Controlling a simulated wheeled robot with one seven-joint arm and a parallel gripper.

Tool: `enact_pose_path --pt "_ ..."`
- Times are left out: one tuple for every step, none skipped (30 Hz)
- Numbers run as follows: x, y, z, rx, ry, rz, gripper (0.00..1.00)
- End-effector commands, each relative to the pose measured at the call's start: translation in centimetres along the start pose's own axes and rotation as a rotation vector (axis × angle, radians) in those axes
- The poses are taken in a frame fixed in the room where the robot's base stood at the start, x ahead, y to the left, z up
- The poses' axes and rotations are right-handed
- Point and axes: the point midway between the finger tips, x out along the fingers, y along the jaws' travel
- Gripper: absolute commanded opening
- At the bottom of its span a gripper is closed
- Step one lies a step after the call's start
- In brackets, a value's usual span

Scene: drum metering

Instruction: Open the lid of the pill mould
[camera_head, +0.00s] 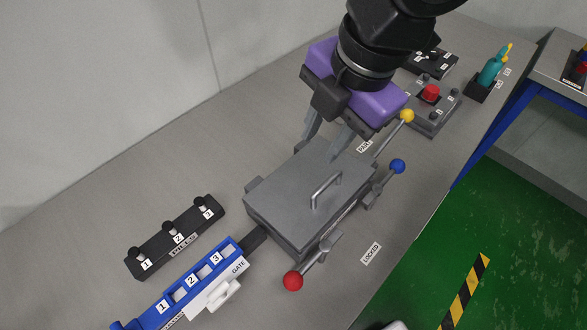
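The pill mould looks to be the grey box (298,245) in the middle of the bench. Its flat grey lid (283,196) lies closed on top, and a light bar handle (326,190) stands on the lid near its front right side. My gripper (321,148) points down at the far edge of the lid, with its two grey fingers apart and nothing seen between them. The handle is nearer the camera than the fingers and free of them. Whether the fingertips touch the lid I cannot tell. The inside of the mould is hidden.
Levers with red (293,281), blue (398,166) and yellow (407,116) knobs stick out around the box. A blue slotted tray (228,247) and a black numbered rack (135,267) lie at left. A red-button box (431,93) and teal bottle (491,70) stand behind right.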

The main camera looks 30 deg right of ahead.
Motion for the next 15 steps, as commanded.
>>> enact_pose_path --pt "0.1 -1.1 0.5 -0.008 -0.015 -0.045 0.33" --pt "0.0 -1.6 0.7 -0.015 -0.023 -0.066 0.33" --pt "-0.1 -2.1 1.0 -0.025 -0.033 -0.092 0.33" --pt "-0.1 -2.5 1.2 -0.034 -0.041 -0.107 0.33" --pt "-0.1 -2.7 1.3 -0.041 -0.048 -0.116 0.33" --pt "-0.1 -2.9 1.6 -0.05 -0.057 -0.125 0.33" --pt "0.0 -3.0 1.7 -0.058 -0.062 -0.128 0.33" --pt "0.2 -3.1 1.8 -0.063 -0.063 -0.129 0.33" --pt "0.5 -3.1 1.7 -0.066 -0.062 -0.129 0.33" --pt "0.8 -3.1 1.7 -0.067 -0.061 -0.128 0.33" --pt "1.2 -3.1 1.7 -0.067 -0.06 -0.128 0.33" --pt "1.8 -3.2 1.8 -0.067 -0.061 -0.127 0.33" --pt "2.2 -3.3 1.8 -0.067 -0.06 -0.128 0.33" --pt "2.7 -3.4 1.8 -0.067 -0.06 -0.128 0.33" --pt "3.4 -3.4 1.9 -0.067 -0.059 -0.126 0.33"
